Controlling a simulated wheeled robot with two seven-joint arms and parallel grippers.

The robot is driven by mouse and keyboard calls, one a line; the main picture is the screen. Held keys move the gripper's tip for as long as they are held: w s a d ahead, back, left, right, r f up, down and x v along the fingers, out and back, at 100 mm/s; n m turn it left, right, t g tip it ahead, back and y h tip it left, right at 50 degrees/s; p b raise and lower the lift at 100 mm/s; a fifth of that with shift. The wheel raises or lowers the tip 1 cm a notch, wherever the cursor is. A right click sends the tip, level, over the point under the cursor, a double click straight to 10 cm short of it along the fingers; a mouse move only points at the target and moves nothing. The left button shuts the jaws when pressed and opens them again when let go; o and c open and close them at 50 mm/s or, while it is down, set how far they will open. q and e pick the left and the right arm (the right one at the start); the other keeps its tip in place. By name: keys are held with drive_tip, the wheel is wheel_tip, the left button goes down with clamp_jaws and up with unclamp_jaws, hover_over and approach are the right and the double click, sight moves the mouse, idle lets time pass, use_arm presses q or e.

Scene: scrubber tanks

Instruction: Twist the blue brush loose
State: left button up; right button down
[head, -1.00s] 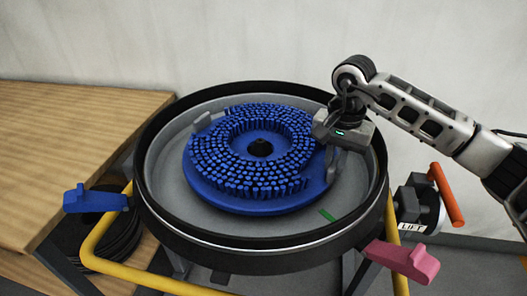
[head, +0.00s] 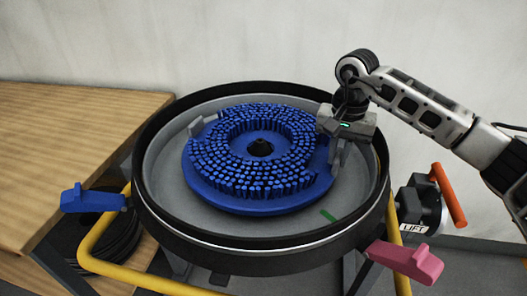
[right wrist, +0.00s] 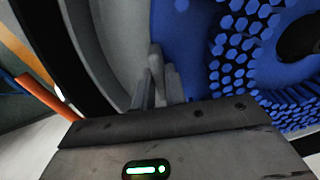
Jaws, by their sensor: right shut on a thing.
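The blue brush (head: 222,190) lies bristles up inside a round grey pan with a black rim (head: 160,215). A black hub shows at its centre. A grey lug (head: 203,124) stands at its far left edge. My right gripper (head: 337,160) reaches down at the brush's right edge and is shut there on part of it, seemingly a matching grey lug that the fingers mostly hide. In the right wrist view the fingers (right wrist: 157,78) meet beside the blue brush edge (right wrist: 185,45). My left gripper is not in view.
A green mark (head: 327,215) lies on the pan floor. A blue lever (head: 92,199), a pink lever (head: 404,261) and a yellow tube frame (head: 100,240) surround the pan. An orange handle (head: 447,195) labelled LIFT stands right. A wooden bench (head: 60,150) is at left.

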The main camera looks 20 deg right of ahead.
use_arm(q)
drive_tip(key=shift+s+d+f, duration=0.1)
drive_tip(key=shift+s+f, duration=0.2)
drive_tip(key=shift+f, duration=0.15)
use_arm(e)
drive_tip(key=shift+w+d, duration=0.15)
drive_tip(key=shift+w, duration=0.1)
drive_tip(key=shift+w+d+n, duration=0.25)
drive_tip(key=shift+w+n, duration=0.15)
drive_tip(key=shift+n, duration=0.1)
drive_tip(key=c, duration=1.4)
unclamp_jaws()
drive_tip(key=shift+o, duration=0.2)
drive_tip(key=shift+s+d+f, duration=0.1)
drive_tip(key=shift+f, duration=0.1)
drive_tip(key=shift+r, duration=1)
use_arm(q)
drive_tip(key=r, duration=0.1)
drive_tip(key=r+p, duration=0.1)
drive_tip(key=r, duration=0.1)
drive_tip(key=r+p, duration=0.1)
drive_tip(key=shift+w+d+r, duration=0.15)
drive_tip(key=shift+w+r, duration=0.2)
use_arm(e)
wheel_tip(320, 180, up, 14)
drive_tip(key=shift+r, duration=0.2)
